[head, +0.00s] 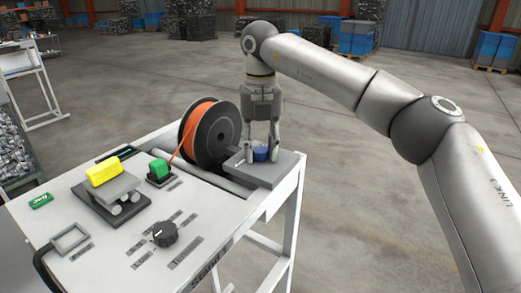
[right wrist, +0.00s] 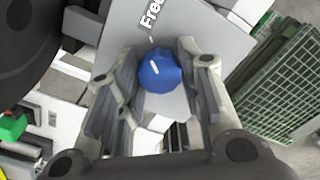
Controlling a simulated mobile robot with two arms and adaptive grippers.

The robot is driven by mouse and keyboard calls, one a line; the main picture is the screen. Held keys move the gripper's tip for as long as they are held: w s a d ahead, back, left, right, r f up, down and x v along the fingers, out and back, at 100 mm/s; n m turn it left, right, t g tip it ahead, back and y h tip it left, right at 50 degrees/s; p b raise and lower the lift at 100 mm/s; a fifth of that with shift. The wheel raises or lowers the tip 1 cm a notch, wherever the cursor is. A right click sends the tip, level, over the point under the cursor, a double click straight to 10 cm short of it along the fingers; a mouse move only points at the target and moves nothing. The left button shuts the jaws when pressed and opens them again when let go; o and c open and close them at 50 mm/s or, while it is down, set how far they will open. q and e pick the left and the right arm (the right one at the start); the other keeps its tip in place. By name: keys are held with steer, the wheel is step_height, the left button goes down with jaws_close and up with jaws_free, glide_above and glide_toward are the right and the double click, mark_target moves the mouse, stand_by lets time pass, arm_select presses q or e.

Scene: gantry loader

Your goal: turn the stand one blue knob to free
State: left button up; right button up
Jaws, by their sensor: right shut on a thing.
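The blue knob (head: 260,154) sits on a grey plate (head: 262,174) at the stand's far right corner, beside the spool. My right gripper (head: 262,147) points straight down over it, one finger on each side, shut on the knob. In the right wrist view the knob (right wrist: 159,73) lies between the two fingers (right wrist: 158,66). A short white mark shows on the knob's top. A "Free" label (right wrist: 152,13) is on the plate above the knob in that view. Other labels around the knob are hidden or unreadable. My left gripper is not in view.
An orange spool with black flanges (head: 219,133) stands close left of my right gripper. The white stand top (head: 110,245) carries a yellow block (head: 104,172), a green button (head: 158,169) and a black dial (head: 164,234). Open floor lies right of the stand.

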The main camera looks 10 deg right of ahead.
mark_target(260, 149)
steer(key=shift+r+m, duration=0.1)
steer(key=shift+m, duration=0.6)
steer(key=o, duration=1)
steer(key=shift+o, duration=0.2)
step_height(260, 149, up, 12)
